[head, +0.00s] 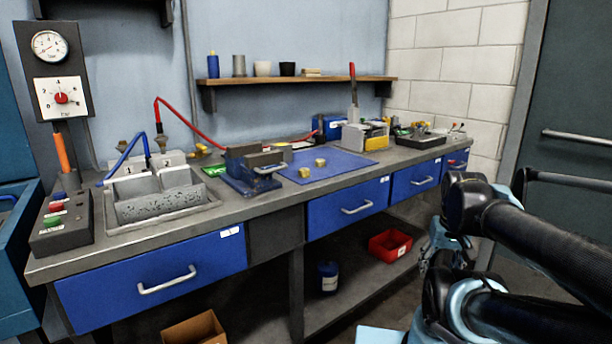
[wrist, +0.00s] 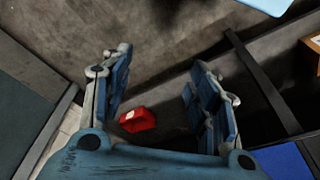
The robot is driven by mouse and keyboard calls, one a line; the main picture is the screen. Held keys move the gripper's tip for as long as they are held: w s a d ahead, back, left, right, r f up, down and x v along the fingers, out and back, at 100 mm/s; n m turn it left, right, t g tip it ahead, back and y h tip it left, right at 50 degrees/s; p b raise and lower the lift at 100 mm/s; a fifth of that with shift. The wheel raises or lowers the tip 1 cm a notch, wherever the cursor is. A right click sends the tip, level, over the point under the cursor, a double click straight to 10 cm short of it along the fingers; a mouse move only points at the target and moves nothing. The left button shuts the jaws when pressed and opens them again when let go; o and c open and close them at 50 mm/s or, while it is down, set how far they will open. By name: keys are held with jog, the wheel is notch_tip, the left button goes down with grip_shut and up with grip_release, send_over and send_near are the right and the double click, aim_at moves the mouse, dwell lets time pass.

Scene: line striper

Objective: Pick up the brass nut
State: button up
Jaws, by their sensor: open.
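Two small brass-coloured pieces lie close together on the blue mat (head: 345,160) on the workbench in the head view. One brass piece (head: 304,172) is nearer the front left, and the other brass piece (head: 320,162) is a little behind and to the right. Both look like nuts, but they are too small to tell apart in detail. My gripper (wrist: 160,62) is open and empty in the wrist view, pointing down toward the floor and lower shelf. It is in front of the bench, lower than the top and well away from the brass pieces.
A blue vise (head: 250,172) stands just left of the mat. A grey sink-like tray (head: 155,200) is further left. A yellow-and-white box (head: 365,135) stands behind the mat. A red bin (head: 390,245) sits on the lower shelf; it also shows in the wrist view (wrist: 137,120).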

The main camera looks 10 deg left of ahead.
jog(key=w+a+r+n, duration=0.3)
jog(key=w+a+r, duration=0.45)
jog(key=r, duration=0.35)
jog(key=w+a+r+n, duration=0.3)
jog(key=w+a+r, duration=0.45)
jog(key=r, duration=0.25)
jog(key=w+a+r+n+g+y, duration=0.1)
jog(key=w+a+r+n, duration=0.1)
jog(key=w+a+r, duration=0.3)
jog(key=w+a+r+n, duration=0.1)
jog(key=a+r, duration=0.2)
jog(key=a, duration=0.4)
jog(key=w+a+r+n, duration=0.1)
jog(key=a+r+n, duration=0.3)
jog(key=a, duration=0.8)
jog(key=m, duration=0.1)
send_over(305, 170)
jog(key=shift+g, duration=0.3)
jog(key=f, duration=0.7)
jog(key=d+f, duration=0.1)
jog(key=f, duration=0.3)
jog(key=shift+w+a+f, duration=0.1)
jog(key=shift+a+f, duration=0.1)
jog(key=shift+f, duration=0.7)
jog(key=shift+a+f, duration=0.15)
jog(key=shift+f, duration=0.75)
jog(key=shift+w+a+f, duration=0.1)
jog(key=shift+a+f, duration=0.1)
jog(key=shift+f, duration=0.7)
jog(key=shift+c, duration=0.5)
